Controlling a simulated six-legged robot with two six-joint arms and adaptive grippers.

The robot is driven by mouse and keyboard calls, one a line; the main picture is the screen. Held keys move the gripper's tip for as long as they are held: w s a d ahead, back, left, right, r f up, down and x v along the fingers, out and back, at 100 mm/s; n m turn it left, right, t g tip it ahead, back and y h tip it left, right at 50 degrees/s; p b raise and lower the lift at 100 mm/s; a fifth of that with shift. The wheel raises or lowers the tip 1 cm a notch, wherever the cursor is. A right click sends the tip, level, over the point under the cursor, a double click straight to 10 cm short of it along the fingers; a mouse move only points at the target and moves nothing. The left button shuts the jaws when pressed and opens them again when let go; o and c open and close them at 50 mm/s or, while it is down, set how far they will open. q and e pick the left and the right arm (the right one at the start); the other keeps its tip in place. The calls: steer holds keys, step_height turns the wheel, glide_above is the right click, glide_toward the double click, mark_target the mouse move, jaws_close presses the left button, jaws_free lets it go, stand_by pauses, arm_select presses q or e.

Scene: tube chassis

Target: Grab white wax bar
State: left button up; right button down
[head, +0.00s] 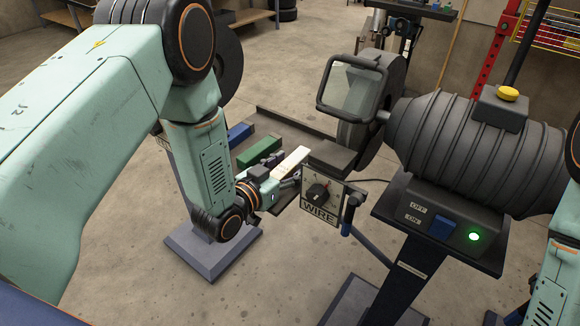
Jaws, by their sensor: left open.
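The white wax bar (293,159) lies on a dark tray beside the bench grinder, slanting up to the right. My left gripper (281,171) is open at the near end of the white bar. One finger shows on the bar's left side and the other on its right. The wrist and gripper hide part of the tray, and I cannot tell whether the fingers touch the bar. My right gripper is out of view; only part of the right arm shows at the right edge.
A green bar (260,150) and a blue bar (239,133) lie left of the white one. The grinder (440,125), with its clear shield (353,88) and WIRE plate (318,212), stands close on the right. A control box with a green light (474,237) is in front.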

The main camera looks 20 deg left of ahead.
arm_select(q)
steer(key=shift+w+d, duration=0.15)
steer(key=shift+w, duration=0.1)
steer(key=shift+c, duration=0.2)
steer(key=shift+s, duration=0.1)
steer(key=shift+c, duration=1.3)
jaws_close()
